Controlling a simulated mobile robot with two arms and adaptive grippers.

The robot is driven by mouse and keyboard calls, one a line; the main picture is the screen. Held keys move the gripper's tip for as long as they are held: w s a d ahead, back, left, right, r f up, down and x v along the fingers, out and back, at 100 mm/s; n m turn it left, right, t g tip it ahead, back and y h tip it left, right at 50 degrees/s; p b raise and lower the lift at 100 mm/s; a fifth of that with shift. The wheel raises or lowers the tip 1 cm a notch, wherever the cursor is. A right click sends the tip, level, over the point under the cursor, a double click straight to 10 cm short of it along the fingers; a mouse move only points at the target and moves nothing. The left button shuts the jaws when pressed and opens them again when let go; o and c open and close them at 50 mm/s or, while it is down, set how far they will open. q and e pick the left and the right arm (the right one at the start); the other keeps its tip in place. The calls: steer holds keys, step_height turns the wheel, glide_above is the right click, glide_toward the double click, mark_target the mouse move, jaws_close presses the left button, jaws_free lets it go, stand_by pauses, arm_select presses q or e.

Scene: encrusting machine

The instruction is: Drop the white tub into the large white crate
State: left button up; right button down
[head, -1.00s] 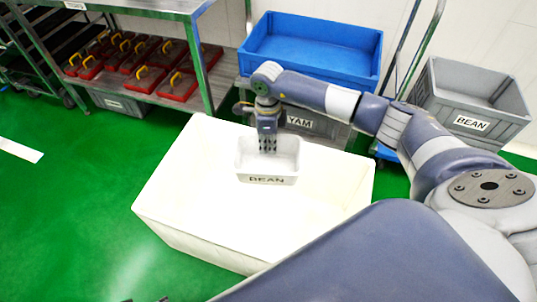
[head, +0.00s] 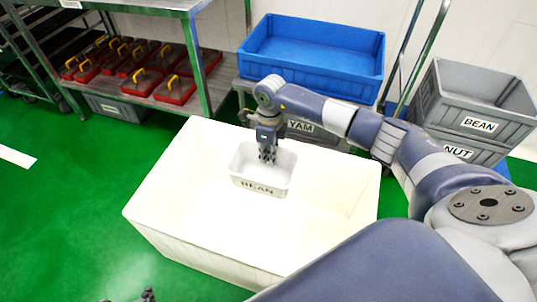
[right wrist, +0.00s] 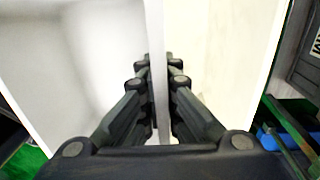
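The white tub (head: 248,182), labelled BEAN, is upright over the inside of the large white crate (head: 160,225). I cannot tell whether it touches the crate's floor. My right gripper (head: 268,157) reaches down from above at the tub's far wall. In the right wrist view my right gripper (right wrist: 158,75) has its fingers on both sides of the thin tub wall (right wrist: 155,30), closed on it. Dark tips of what looks like my left gripper (head: 148,295) barely show at the bottom edge; their opening cannot be judged.
A blue crate (head: 310,78) stands behind, above a grey YAM bin (head: 302,127). Grey BEAN (head: 480,124) and NUT (head: 458,151) bins are stacked at right. A metal rack (head: 200,70) at left holds red trays with yellow handles. Green floor is clear at left.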

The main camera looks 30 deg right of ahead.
steer(key=shift+f+b, duration=0.55)
steer(key=shift+f, duration=0.25)
arm_select(q)
steer(key=w+d+r+t+h, duration=0.1)
steer(key=w+d+r+t, duration=0.1)
steer(key=w, duration=0.4)
steer(key=shift+w+d+r+t, duration=0.15)
steer(key=shift+w+r+t, duration=0.15)
steer(key=shift+r+t, duration=0.7)
arm_select(e)
steer(key=shift+f, duration=0.1)
steer(key=c, duration=2.3)
jaws_free()
steer(key=o, duration=0.6)
steer(key=r, duration=1.2)
steer(key=shift+w+d, duration=0.25)
steer(key=shift+d, duration=0.05)
